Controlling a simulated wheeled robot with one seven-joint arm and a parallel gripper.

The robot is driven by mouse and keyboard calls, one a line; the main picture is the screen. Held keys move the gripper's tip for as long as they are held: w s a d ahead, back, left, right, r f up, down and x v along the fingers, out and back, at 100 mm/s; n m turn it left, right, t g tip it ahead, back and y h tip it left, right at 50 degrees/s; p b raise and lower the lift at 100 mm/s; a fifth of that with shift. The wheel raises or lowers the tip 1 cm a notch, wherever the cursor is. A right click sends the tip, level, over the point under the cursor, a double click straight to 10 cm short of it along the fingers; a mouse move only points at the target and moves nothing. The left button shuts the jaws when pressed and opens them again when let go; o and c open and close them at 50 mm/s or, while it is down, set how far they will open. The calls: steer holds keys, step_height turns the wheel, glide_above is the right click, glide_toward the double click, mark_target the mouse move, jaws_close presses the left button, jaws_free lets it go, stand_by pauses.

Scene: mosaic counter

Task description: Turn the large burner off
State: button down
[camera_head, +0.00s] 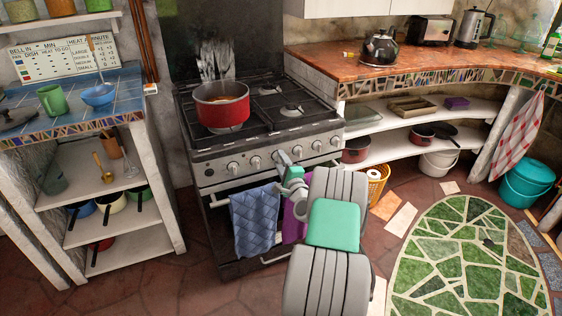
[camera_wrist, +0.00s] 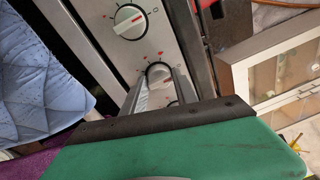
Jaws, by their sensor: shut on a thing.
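The stove (camera_head: 262,130) stands in the middle of the head view, with a row of several round knobs along its front panel. My gripper (camera_head: 281,157) reaches up to this panel from below. In the wrist view, the two thin fingers of my gripper (camera_wrist: 160,84) are shut on a stove knob (camera_wrist: 158,73), one on each side. Part of this knob is hidden by the fingers. A neighbouring white knob (camera_wrist: 129,20) with red marks around it is free. I cannot tell from the frames which knob belongs to the large burner. No flame shows.
A red pot (camera_head: 221,112) sits on the stove's front left burner. A blue cloth (camera_head: 256,221) and a purple cloth (camera_head: 293,222) hang on the oven door close to my arm. A kettle (camera_head: 380,48) stands on the right counter. Open floor lies to the right.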

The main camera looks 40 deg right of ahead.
steer(key=shift+f, duration=0.1)
steer(key=c, duration=1)
jaws_free()
steer(key=v, duration=0.8)
steer(key=shift+w, duration=0.15)
